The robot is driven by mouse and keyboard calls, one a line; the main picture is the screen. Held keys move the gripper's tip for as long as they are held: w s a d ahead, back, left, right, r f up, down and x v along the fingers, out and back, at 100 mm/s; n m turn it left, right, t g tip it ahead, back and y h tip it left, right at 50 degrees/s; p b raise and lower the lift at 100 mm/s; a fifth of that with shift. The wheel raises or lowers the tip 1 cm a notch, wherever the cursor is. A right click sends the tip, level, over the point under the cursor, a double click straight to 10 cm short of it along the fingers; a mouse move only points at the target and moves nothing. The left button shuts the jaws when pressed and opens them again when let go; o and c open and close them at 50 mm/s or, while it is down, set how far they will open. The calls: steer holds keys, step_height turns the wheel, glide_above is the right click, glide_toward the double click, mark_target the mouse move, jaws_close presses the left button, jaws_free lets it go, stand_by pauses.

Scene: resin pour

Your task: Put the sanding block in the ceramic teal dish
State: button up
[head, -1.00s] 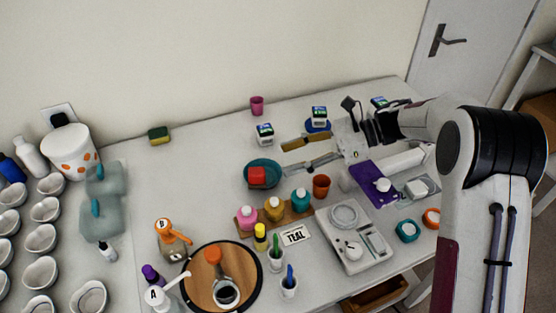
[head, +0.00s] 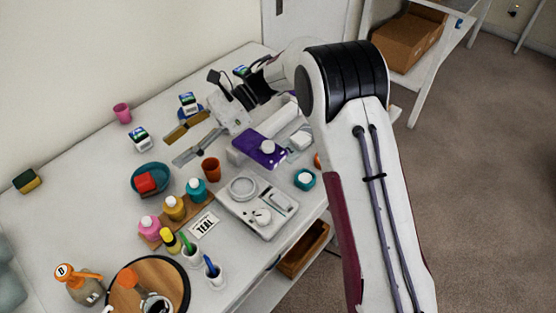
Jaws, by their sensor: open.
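A red block (head: 146,183), which looks like the sanding block, lies inside the round teal dish (head: 135,186) on the left half of the table. The dish rim shows around it. My gripper (head: 245,97) is open at the far right part of the table, well apart from the dish and the block. Its dark fingers are over or beside a pale grey plate-like object (head: 229,114); I cannot tell whether they touch it. I see nothing held between the fingers.
Two flat tools (head: 197,146) lie between dish and gripper. Bottles (head: 174,207), an orange cup (head: 211,168) and a scale (head: 258,205) stand in front. A yellow-green sponge (head: 27,181) and a pink cup (head: 122,113) sit toward the wall. Bare table surrounds the dish's left.

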steer(key=w+d+r+m+t, duration=0.3)
steer(key=w+r+m+t, duration=0.4)
steer(key=r+m, duration=0.15)
steer(key=w+d+r+m+t, duration=0.3)
steer(key=w+r+m+t, duration=0.35)
steer(key=r, duration=0.25)
steer(key=s+d+r+m+t+h, duration=0.1)
steer(key=d+r+m+t+h, duration=0.25)
steer(key=d+m, duration=0.45)
steer(key=d+r+m+t+h, duration=0.3)
steer(key=d+r+m+h, duration=0.15)
steer(key=d+m, duration=0.45)
steer(key=s+d+f+m+g+h, duration=0.1)
steer(key=s+d+f+m+h, duration=0.15)
steer(key=s+d+m, duration=0.45)
steer(key=s+d+f+m+g+h, duration=0.2)
steer(key=s+d+m+h, duration=0.1)
steer(key=s+d+m, duration=0.4)
steer(key=s+f+m+g, duration=0.2)
steer(key=s+f+m, duration=0.2)
steer(key=s, duration=0.4)
steer(key=s+a+f+m+g+y, duration=0.1)
steer(key=s+f+m, duration=0.3)
steer(key=s, duration=0.4)
steer(key=s+a+f+m+g, duration=0.1)
steer(key=s+f+m+g, duration=0.2)
steer(key=s, duration=0.5)
steer(key=shift+s+f+m, duration=0.2)
steer(key=shift+f+m, duration=0.45)
steer(key=shift+m, duration=0.25)
